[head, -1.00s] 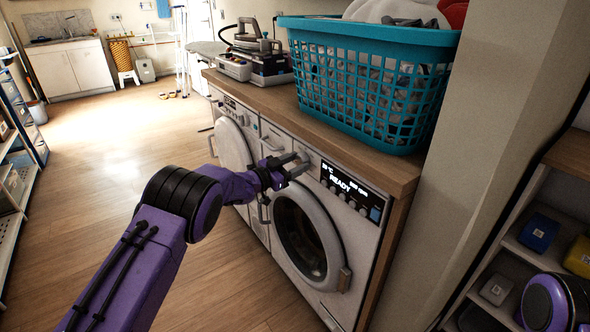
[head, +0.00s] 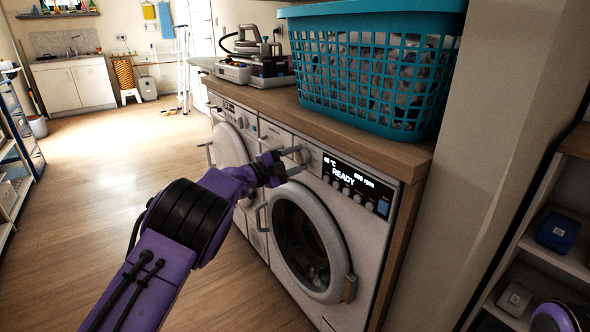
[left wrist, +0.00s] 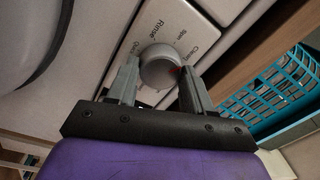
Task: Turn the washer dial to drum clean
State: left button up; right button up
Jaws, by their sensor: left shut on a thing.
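The washer (head: 345,228) is white with a round door and stands under the wooden counter. Its lit display (head: 352,180) reads READY, with small temperature and rpm text above. The silver washer dial (head: 303,157) is on the panel left of the display. My left gripper (head: 292,160) has its fingers on either side of the dial and is shut on it. In the left wrist view the round dial (left wrist: 163,66) sits between the fingers, with a red mark on its right side. Printed labels around it include Rinse; others are partly hidden or hard to read.
A teal laundry basket (head: 375,75) stands on the counter (head: 390,152) above the washer. A second white machine (head: 228,145) adjoins it on the left. An iron (head: 252,42) is on the counter. Shelves with small boxes (head: 557,232) are at right. Floor at left is clear.

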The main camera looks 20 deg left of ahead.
pick_arm(q)
jog(key=shift+m+b, duration=1.15)
jog(key=shift+m, duration=0.25)
jog(key=o, duration=1)
jog(key=shift+o, duration=0.2)
jog(key=shift+a, duration=0.15)
jog(key=v, duration=1)
jog(key=shift+a, duration=0.2)
jog(key=shift+s, duration=0.15)
